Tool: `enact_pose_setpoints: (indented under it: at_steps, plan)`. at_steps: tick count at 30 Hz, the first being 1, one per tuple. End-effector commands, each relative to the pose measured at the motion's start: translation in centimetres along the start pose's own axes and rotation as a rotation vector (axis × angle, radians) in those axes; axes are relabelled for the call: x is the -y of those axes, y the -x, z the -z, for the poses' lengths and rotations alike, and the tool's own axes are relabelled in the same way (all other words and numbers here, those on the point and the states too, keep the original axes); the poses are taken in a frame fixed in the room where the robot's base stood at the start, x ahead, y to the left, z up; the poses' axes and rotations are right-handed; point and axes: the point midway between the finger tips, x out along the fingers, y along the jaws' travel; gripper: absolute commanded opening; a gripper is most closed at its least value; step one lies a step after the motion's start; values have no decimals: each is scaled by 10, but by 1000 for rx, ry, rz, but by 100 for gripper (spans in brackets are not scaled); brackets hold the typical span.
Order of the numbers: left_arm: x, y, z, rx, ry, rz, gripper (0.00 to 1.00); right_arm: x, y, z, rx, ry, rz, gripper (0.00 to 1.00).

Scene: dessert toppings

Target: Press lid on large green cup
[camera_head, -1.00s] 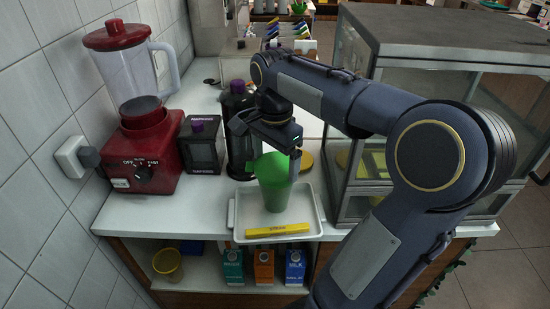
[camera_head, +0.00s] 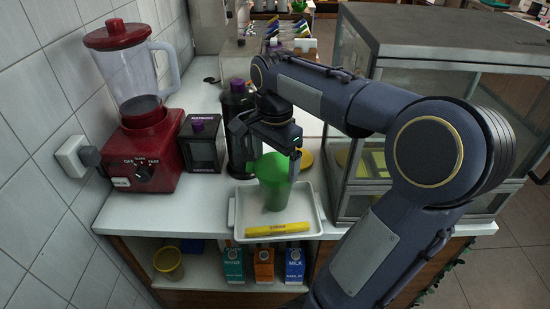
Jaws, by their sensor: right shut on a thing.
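A large green cup (camera_head: 274,187) stands upright on a white tray (camera_head: 235,220) on the counter. My right gripper (camera_head: 286,160) is at the upper part of the cup, with a finger at its right side near the rim, and is shut on the cup. The far finger is mostly hidden. I cannot make out a separate lid on the cup; its top looks green and closed or in shade. My left gripper is not in view.
A yellow straw packet (camera_head: 277,229) lies at the tray's front. A red blender (camera_head: 146,150), a black box (camera_head: 202,143) and a dark bottle (camera_head: 236,115) stand left. A glass case (camera_head: 375,160) stands right. Cartons (camera_head: 264,264) sit on the shelf below.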

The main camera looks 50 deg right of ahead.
Motion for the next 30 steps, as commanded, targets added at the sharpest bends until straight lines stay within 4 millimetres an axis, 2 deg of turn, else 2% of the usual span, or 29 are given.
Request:
enact_pose_setpoints:
  at_steps: [30]
  plan:
    - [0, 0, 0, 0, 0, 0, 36, 0, -5, 0, 0, 0, 0, 69]
